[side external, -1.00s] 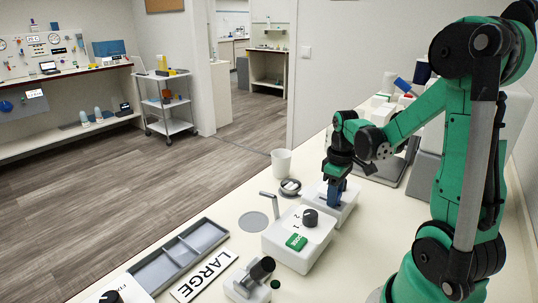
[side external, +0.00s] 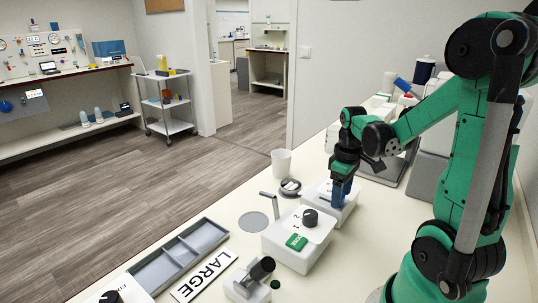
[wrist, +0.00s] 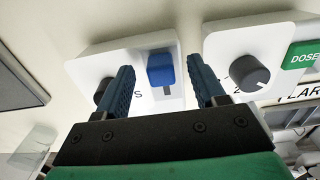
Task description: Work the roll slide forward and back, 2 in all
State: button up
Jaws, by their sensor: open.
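The roll slide is a blue block (wrist: 160,68) in a dark slot on a white box (wrist: 85,68), seen in the wrist view. The block sits at one end of the slot, with slot showing below it in the picture. My gripper (wrist: 163,72) is open, with one finger on each side of the block and visible gaps between. In the side external view my gripper (side external: 341,192) points down over the white box (side external: 349,210), and its fingers hide the block. A dark knob on that box is partly hidden behind the left finger.
A white dispenser with a black knob (side external: 310,218) and green label (side external: 296,242) stands close beside the box. A white cup (side external: 281,162) and a small round dish (side external: 290,187) are behind. A grey tray (side external: 180,256) and a LARGE sign (side external: 205,277) lie at front left.

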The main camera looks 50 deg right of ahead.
jog(key=shift+r, duration=2.3)
jog(key=w+a+r+t, duration=0.1)
jog(key=w+a+t, duration=0.2)
jog(key=a, duration=0.6)
jog(key=w+a+r+t, duration=0.1)
jog(key=w+a+t, duration=0.2)
jog(key=a, duration=0.6)
jog(key=shift+a+r+t, duration=0.15)
jog(key=shift+r+t, duration=0.25)
jog(key=shift+t, duration=0.2)
